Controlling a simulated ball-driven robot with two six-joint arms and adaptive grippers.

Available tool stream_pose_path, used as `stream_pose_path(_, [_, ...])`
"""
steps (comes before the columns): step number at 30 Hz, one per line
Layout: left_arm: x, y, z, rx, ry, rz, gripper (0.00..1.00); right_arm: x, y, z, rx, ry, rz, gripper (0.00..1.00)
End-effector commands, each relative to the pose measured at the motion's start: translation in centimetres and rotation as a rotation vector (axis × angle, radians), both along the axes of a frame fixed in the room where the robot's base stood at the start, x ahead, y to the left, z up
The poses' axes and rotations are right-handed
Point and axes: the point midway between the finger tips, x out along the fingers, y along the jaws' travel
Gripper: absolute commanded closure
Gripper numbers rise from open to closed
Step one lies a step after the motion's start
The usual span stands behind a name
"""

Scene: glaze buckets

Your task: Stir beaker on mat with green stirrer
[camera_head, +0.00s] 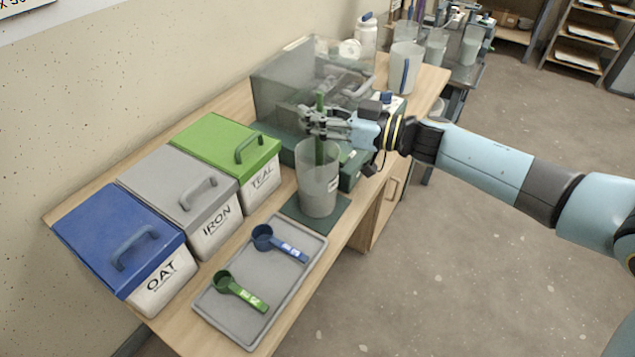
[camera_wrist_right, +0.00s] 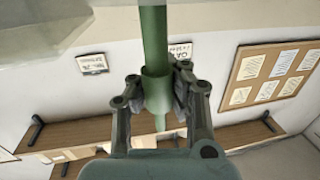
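The beaker (camera_head: 318,190) is translucent grey and stands upright on a dark green mat (camera_head: 334,226) at the table's front edge. My right gripper (camera_head: 313,122) is above the beaker's rim, shut on the green stirrer (camera_head: 320,153). The stirrer is near upright. Its top sticks up above the fingers and its lower part goes down into the beaker's mouth; its lower end is hard to make out. In the right wrist view, both fingers (camera_wrist_right: 158,92) close around the green shaft (camera_wrist_right: 154,45). My left gripper is not in view.
Blue (camera_head: 115,235), grey (camera_head: 178,185) and green (camera_head: 225,145) lidded bins stand along the wall. A grey tray (camera_head: 232,322) with a green scoop (camera_head: 240,290) and a blue scoop (camera_head: 280,243) lies in front.

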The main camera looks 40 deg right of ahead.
Motion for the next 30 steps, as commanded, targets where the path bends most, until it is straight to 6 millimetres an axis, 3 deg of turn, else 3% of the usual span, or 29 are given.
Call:
stream_pose_path(6, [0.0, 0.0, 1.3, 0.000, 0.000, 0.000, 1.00, -0.7, 1.6, 0.3, 0.002, -0.001, 0.001, 1.00])
stream_pose_path(14, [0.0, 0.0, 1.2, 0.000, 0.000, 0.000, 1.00, -0.8, 1.8, 0.1, 0.001, -0.001, 0.000, 1.00])
stream_pose_path(30, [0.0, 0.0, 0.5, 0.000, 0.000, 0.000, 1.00, 0.2, -0.5, 0.1, 0.001, -0.001, 0.001, 1.00])
